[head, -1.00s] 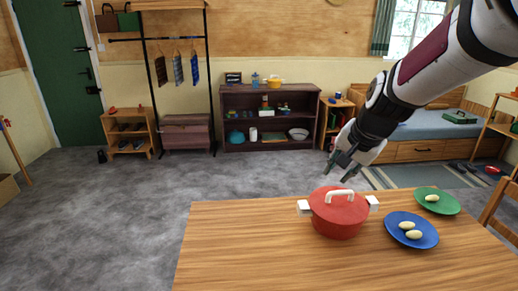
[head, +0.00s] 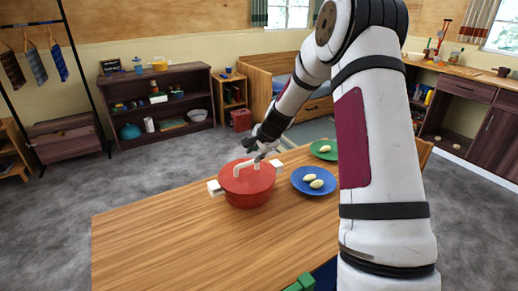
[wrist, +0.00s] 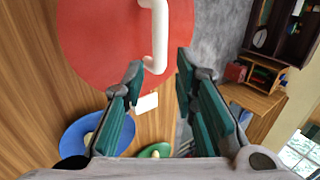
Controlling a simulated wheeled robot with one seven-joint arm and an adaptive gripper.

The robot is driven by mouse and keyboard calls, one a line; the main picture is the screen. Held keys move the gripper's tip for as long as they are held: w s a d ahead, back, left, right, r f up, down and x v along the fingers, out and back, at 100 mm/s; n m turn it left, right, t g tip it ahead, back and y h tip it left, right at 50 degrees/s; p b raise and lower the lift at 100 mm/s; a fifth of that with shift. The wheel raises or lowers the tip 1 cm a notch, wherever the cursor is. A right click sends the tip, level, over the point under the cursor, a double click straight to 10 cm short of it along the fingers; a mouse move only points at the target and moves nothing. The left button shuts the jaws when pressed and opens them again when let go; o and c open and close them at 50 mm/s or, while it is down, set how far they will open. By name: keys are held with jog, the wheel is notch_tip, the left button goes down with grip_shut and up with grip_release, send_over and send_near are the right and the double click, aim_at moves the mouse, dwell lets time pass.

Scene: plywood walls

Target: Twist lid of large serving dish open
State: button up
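The large serving dish (head: 250,202) is a red pot with white side handles, standing on the wooden table. Its red lid (head: 232,183) sits on top and looks closed, with a white bar handle (head: 243,168) across it. My gripper (head: 262,152) is just above the lid, by the right end of that handle. In the wrist view the lid (wrist: 90,35) fills the upper left. The handle (wrist: 159,35) reaches down to the gap between the fingertips. My gripper (wrist: 160,63) is open there, its fingers apart with nothing held. Whether a finger touches the handle cannot be told.
A blue plate (head: 299,185) with pale egg-shaped items stands right of the dish, and a green plate (head: 319,153) beyond it. The table's left part (head: 150,235) is bare. A dark shelf (head: 120,92) stands at the back wall.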

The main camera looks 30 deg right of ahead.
aim_at(250, 162)
jog(key=x, duration=0.8)
jog(key=shift+w+f, duration=0.2)
jog(key=shift+f, duration=0.1)
grip_shut()
jog(key=shift+d+f+n+y+b, duration=0.15)
jog(key=shift+n+y+b, duration=0.2)
jog(key=shift+n, duration=0.25)
jog(key=shift+w+a+n+y, duration=0.2)
jog(key=shift+n+y, duration=0.25)
jog(key=shift+n, duration=0.35)
jog(key=shift+b, duration=0.3)
jog(key=shift+d+n+y, duration=0.1)
jog(key=shift+n+y, duration=0.2)
jog(key=shift+n, duration=0.2)
jog(key=shift+w+n+g+y+b, duration=0.1)
jog(key=shift+n+g+y+b, duration=0.35)
jog(key=shift+n+b, duration=0.35)
